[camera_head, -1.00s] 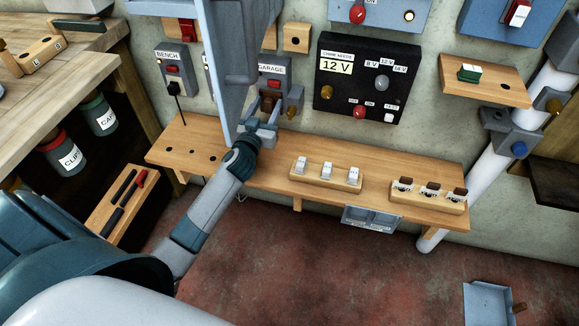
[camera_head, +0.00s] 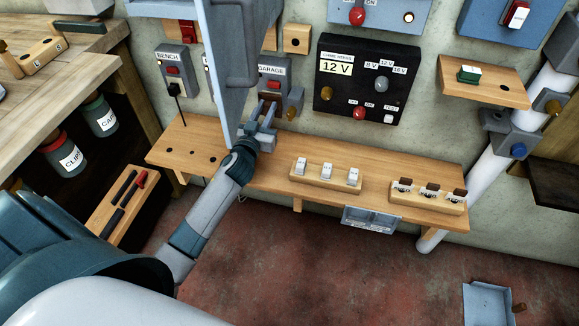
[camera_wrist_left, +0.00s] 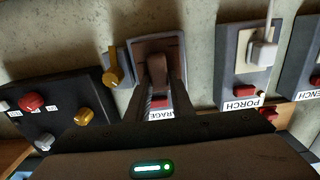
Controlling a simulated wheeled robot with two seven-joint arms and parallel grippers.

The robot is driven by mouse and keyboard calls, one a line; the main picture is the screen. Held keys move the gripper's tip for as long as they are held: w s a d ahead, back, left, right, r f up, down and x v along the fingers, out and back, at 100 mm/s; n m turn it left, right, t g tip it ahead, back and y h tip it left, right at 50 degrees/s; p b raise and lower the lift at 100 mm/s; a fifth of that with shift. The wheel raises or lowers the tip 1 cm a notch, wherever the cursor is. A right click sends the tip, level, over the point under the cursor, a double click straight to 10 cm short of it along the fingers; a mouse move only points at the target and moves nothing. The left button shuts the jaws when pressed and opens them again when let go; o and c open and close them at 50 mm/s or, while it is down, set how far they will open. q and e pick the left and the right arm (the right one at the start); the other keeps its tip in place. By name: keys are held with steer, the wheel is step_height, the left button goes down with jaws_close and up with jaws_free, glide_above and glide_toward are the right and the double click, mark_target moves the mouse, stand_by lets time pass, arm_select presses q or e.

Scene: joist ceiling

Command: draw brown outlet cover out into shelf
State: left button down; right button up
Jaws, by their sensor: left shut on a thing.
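The brown outlet cover (camera_wrist_left: 155,48) sits on the grey GARAGE outlet box (camera_wrist_left: 183,98) in the left wrist view. In the head view the brown cover (camera_head: 271,97) shows only partly, behind my fingers below the GARAGE label. My left gripper (camera_head: 265,114) reaches up to it from below; in the left wrist view its two dark fingers (camera_wrist_left: 159,98) are shut on the cover's projecting grip. The cover looks still against the box; any gap is hidden. The long wooden shelf (camera_head: 390,166) runs along the wall below. My right gripper is not in view.
A pale blue panel (camera_head: 222,60) hangs close left of my gripper. The black 12 V box (camera_head: 340,105) is to the right.

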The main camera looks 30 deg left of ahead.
arm_select(q)
steer(key=shift+p+v, duration=0.65)
steer(key=shift+v, duration=1.8)
